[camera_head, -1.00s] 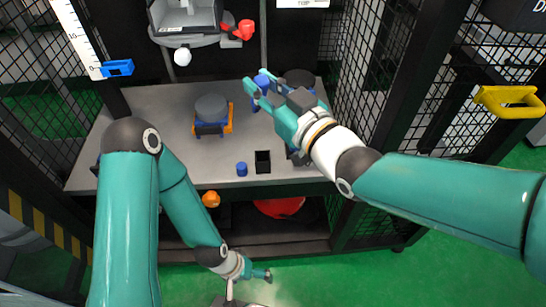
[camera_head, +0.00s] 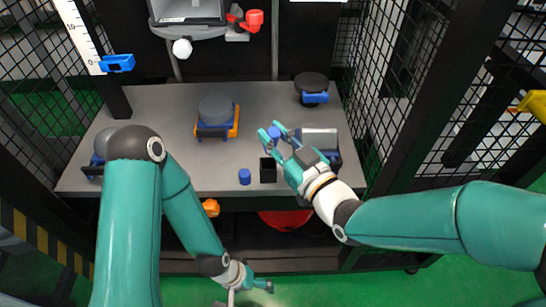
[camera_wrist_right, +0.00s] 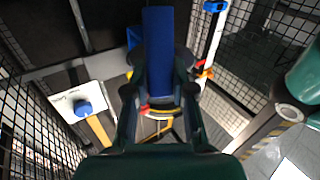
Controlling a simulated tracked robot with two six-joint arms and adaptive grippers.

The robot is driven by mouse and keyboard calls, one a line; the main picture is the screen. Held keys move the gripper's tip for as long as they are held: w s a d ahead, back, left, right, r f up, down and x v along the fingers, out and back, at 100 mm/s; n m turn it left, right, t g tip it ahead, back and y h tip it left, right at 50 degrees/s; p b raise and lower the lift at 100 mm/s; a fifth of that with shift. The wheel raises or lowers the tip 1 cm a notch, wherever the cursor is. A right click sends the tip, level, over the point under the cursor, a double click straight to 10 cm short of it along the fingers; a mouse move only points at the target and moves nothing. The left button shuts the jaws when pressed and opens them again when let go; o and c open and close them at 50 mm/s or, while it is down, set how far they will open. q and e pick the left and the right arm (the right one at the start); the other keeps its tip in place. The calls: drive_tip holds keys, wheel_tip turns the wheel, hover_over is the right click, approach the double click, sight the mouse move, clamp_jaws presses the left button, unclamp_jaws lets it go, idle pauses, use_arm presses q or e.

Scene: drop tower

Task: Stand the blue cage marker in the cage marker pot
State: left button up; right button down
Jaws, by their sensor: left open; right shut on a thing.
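The blue cage marker (camera_head: 274,132) is held between the fingers of my right gripper (camera_head: 270,134), above the grey table. In the right wrist view the marker (camera_wrist_right: 158,62) shows as a long blue bar between the fingers. A small black square pot (camera_head: 267,172), which looks like the cage marker pot, stands at the table's front edge, just below and left of the right gripper in the head view. My left gripper (camera_head: 249,293) is open and empty, low over the green floor in front of the table.
A short blue cylinder (camera_head: 244,177) stands left of the pot. A grey round weight on an orange and blue holder (camera_head: 216,115) sits mid-table. A black disc (camera_head: 311,85) is at the back right, and a grey cylinder (camera_head: 320,138) lies close right of the right gripper. Mesh walls flank the table.

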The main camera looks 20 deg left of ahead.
wheel_tip(320, 180, down, 5)
drive_tip(key=shift+r+b, duration=0.1)
drive_tip(key=shift+b, duration=0.7)
drive_tip(key=shift+f+b, duration=0.65)
drive_tip(key=shift+b, duration=0.3)
drive_tip(key=c, duration=1)
unclamp_jaws()
drive_tip(key=shift+r, duration=0.1)
